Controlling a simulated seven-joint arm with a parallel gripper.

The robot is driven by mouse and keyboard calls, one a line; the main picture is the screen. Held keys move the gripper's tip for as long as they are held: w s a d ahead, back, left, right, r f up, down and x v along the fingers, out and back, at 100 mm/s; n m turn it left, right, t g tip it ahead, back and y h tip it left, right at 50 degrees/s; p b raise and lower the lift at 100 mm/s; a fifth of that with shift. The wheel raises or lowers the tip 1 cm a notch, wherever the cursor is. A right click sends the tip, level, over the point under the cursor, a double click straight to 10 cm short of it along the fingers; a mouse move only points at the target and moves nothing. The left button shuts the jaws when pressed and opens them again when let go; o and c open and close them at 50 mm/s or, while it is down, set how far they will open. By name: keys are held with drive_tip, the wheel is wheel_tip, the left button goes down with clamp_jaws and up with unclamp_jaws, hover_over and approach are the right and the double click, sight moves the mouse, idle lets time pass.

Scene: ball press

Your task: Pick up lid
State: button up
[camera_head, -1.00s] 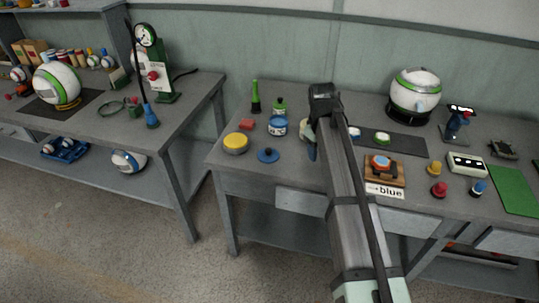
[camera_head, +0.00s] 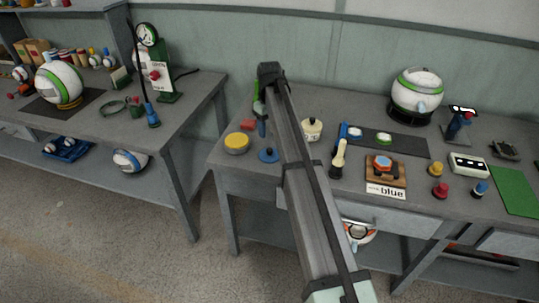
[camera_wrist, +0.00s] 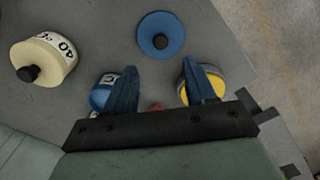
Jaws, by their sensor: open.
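A flat round blue lid (camera_head: 268,155) with a dark knob lies on the table near its front edge. It shows whole in the wrist view (camera_wrist: 160,34), beyond the fingertips and clear of them. My gripper (camera_head: 262,127) is above the left part of the table, just behind the lid. In the wrist view its two blue fingers (camera_wrist: 164,84) are apart, with nothing held. A blue pot (camera_wrist: 99,98) with a white label is partly behind one finger; my arm hides it in the head view.
A cream pot (camera_head: 311,128) with a dark knob stands right of my arm. A pale-handled tool (camera_head: 338,158) stands farther right.

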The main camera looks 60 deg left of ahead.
sight(270, 149)
drive_tip(key=f, duration=0.8)
drive_tip(key=shift+d+f, duration=0.25)
drive_tip(key=shift+f, duration=0.15)
drive_tip(key=shift+c, duration=0.2)
clamp_jaws()
